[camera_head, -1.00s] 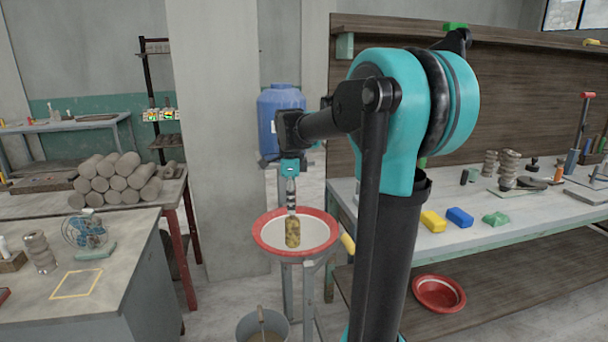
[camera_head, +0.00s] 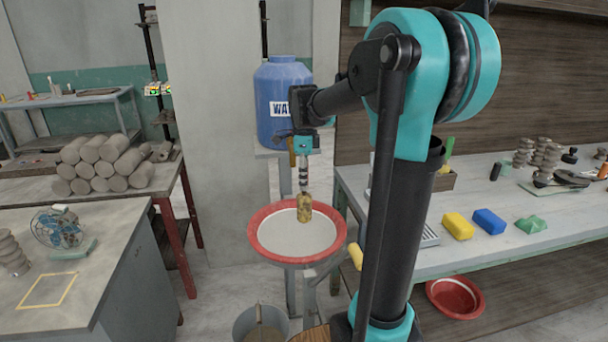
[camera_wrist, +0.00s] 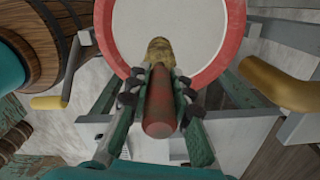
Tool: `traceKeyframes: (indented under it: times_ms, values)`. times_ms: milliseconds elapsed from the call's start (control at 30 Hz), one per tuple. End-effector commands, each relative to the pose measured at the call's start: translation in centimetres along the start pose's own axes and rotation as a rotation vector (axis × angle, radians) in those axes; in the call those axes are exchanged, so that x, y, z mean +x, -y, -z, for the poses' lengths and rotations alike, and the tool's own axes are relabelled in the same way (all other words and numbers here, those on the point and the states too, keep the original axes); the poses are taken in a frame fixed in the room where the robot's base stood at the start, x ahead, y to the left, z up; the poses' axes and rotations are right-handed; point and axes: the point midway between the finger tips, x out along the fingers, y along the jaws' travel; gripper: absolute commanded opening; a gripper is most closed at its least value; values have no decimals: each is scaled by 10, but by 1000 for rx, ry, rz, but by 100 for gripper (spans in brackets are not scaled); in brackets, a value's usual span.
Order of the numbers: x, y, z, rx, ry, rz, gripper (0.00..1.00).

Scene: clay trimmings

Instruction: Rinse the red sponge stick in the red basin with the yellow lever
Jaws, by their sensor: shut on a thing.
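The red-rimmed basin (camera_head: 263,245) with a pale inside stands on a grey stand at the centre; its rim also shows in the wrist view (camera_wrist: 236,40). My gripper (camera_head: 304,165) points down above it. In the wrist view my gripper (camera_wrist: 160,80) is shut on the red handle of the sponge stick (camera_wrist: 160,105). Its yellow-brown sponge end (camera_head: 304,208) hangs over the basin's back part; I cannot tell whether it touches the surface. The yellow lever (camera_head: 356,257) sticks out at the basin's right. The wrist view shows yellow handles at right (camera_wrist: 280,85) and left (camera_wrist: 48,102).
A blue water barrel (camera_head: 272,90) stands behind the basin. A bucket (camera_head: 243,325) is below in front. The right bench holds a yellow block (camera_head: 458,226) and a blue block (camera_head: 489,221). Another red basin (camera_head: 470,297) lies on its lower shelf. A left table (camera_head: 105,255) holds a fan.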

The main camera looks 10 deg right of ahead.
Motion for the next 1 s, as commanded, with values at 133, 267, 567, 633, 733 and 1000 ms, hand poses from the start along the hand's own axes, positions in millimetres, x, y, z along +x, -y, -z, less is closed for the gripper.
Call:
traceKeyframes:
  times_ms: [133, 267, 567, 633, 733, 1000]
  values:
    - [14, 0, 0, 0, 0, 0, 0]
    - [26, 0, 0, 0, 0, 0, 0]
    - [53, 0, 0, 0, 0, 0, 0]
    - [59, 0, 0, 0, 0, 0, 0]
    - [67, 0, 0, 0, 0, 0, 0]
    - [81, 0, 0, 0, 0, 0, 0]
